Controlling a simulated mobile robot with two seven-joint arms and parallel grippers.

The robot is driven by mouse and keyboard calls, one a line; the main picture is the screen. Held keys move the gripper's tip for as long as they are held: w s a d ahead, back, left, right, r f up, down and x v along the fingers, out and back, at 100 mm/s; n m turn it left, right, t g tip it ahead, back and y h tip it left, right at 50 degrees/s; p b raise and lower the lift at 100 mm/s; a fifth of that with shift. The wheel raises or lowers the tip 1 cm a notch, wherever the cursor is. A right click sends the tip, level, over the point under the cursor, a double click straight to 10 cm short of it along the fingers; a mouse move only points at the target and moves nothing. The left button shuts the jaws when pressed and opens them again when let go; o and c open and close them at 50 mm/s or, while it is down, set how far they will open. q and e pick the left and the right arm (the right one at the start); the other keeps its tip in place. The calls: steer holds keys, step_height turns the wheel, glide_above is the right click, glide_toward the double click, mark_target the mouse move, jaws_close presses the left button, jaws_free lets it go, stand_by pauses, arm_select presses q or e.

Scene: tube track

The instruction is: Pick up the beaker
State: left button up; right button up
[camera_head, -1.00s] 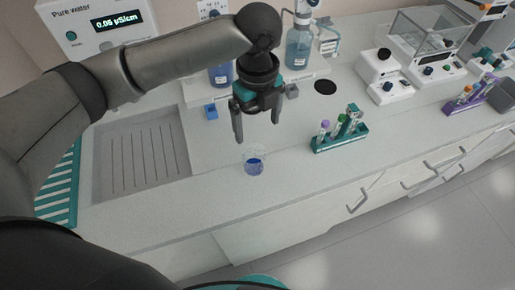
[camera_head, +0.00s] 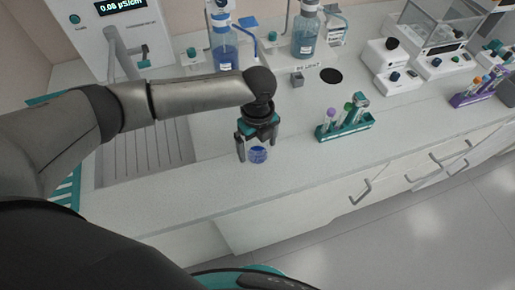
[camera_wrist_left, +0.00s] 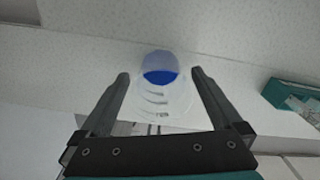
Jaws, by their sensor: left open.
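The beaker (camera_head: 258,155) is a small clear vessel with blue liquid, standing on the white counter in the head view. It also shows in the left wrist view (camera_wrist_left: 160,92), between and just beyond the fingers. My left gripper (camera_head: 258,156) is open, with its fingers pointing down around the beaker's sides. In the left wrist view a gap shows between each finger and the beaker. My right gripper is not in view.
A teal rack (camera_head: 346,128) with tubes stands to the right of the beaker. Bottles with blue liquid (camera_head: 225,50) stand behind on a low white platform. A sink (camera_head: 150,150) lies to the left. The counter's front edge is close.

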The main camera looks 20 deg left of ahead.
arm_select(q)
steer(key=shift+f, duration=0.3)
steer(key=shift+c, duration=0.4)
steer(key=c, duration=1.2)
